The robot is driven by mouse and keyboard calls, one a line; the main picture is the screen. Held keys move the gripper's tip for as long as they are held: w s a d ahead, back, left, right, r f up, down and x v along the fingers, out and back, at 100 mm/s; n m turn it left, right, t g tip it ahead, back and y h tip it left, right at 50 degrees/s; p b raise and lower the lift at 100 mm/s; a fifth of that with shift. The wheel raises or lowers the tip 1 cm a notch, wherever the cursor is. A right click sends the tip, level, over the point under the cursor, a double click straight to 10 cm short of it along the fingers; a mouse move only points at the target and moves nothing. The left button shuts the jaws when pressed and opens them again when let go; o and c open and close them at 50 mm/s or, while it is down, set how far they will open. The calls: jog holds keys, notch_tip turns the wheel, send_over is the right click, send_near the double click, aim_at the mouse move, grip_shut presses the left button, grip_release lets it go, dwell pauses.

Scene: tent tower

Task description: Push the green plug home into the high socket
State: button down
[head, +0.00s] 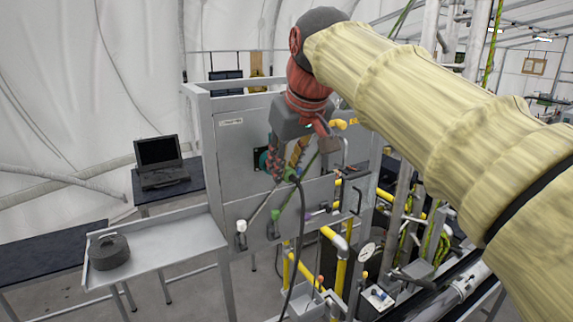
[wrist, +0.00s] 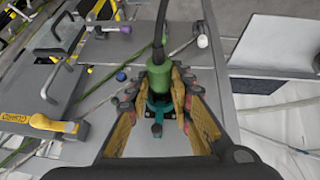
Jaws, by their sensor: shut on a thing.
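The green plug (wrist: 158,76) sits between the padded fingers of my gripper (wrist: 159,92) in the wrist view, with a black cable running from its end. My gripper is shut on it. In the head view my gripper (head: 289,165) is close against the upright grey panel, and the green plug (head: 290,174) shows only in part between the fingers. The teal high socket (head: 262,158) shows on the panel just left of the fingers. A teal part also shows between the fingers in the wrist view (wrist: 156,109). The fingers hide how deep the plug sits.
The grey panel (head: 235,175) carries lever handles below my gripper and a black handle (head: 357,200) at the right. Yellow pipes (head: 335,240) stand below. A grey shelf (head: 175,245) with a dark ring (head: 109,252) juts out left. A laptop (head: 160,160) stands behind.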

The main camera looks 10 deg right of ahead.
jog(key=shift+w+a+p, duration=0.2)
jog(key=shift+w+p, duration=0.05)
jog(key=shift+w, duration=0.2)
jog(key=shift+w+a+p, duration=0.2)
jog(key=shift+w+p, duration=0.05)
jog(key=shift+w, duration=0.2)
jog(key=c, duration=1.5)
grip_release()
jog(key=shift+r, duration=0.1)
jog(key=v, duration=1.1)
jog(key=shift+s+r, duration=0.2)
jog(key=shift+r, duration=0.1)
